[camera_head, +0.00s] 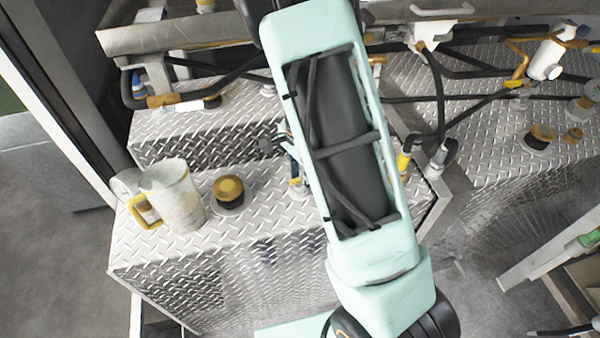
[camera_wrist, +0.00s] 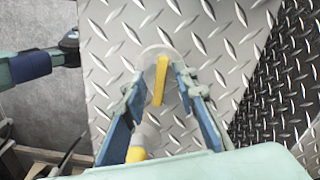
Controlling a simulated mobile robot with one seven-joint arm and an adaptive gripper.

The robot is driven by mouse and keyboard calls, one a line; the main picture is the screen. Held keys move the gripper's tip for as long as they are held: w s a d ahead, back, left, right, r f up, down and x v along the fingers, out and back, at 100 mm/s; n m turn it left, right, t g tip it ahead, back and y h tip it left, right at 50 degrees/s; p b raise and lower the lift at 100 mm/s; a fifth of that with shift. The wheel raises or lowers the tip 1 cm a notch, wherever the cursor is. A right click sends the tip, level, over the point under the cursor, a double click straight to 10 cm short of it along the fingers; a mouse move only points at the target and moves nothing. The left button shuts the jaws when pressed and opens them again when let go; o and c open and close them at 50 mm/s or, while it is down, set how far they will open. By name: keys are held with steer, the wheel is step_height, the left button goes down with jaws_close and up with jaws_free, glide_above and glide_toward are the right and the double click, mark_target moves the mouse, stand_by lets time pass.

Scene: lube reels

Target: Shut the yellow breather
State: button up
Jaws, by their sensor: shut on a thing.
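The yellow breather shows in the wrist view as a narrow yellow handle (camera_wrist: 161,78) over a pale round base on diamond plate. My gripper (camera_wrist: 160,84) reaches down over it, with one blue-padded finger on each side, and is shut on the handle. How the fingertips touch it is hard to make out. In the head view my arm hides most of the gripper and the breather; a small yellow and white piece (camera_head: 297,187) shows at the arm's left edge. I cannot tell the breather's exact turn.
A worn pale jug (camera_head: 175,194) with a yellow handle stands left on the plated tank top. A round yellow and black cap (camera_head: 229,190) sits between the jug and my arm. Black hoses and a metal rail (camera_head: 180,33) run behind. A yellow-collared hose end (camera_head: 404,160) is right of my arm.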

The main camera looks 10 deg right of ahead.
steer(key=shift+m, duration=0.3)
steer(key=o, duration=1.2)
